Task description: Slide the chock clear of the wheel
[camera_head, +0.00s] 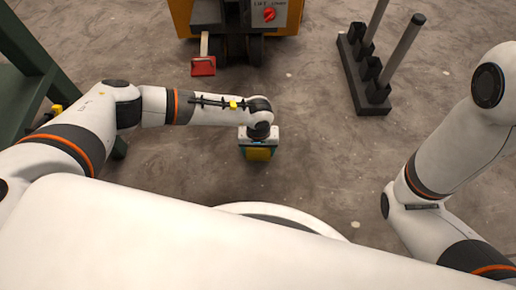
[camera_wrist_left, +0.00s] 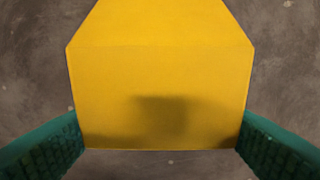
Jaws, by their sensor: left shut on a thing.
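I cannot tell whether the chock rests on the floor. The dark wheels (camera_head: 255,50) are under the orange machine at the top, and bare floor shows between them and the chock. My right gripper is not in view; only part of that arm shows.
The orange machine (camera_head: 290,16) has a grey panel with a red knob (camera_head: 269,14). A red pedal (camera_head: 203,67) sticks out at its left. A black rack with grey rods (camera_head: 362,80) stands at upper right. A green frame (camera_head: 25,65) stands at left. The centre-right floor is clear.

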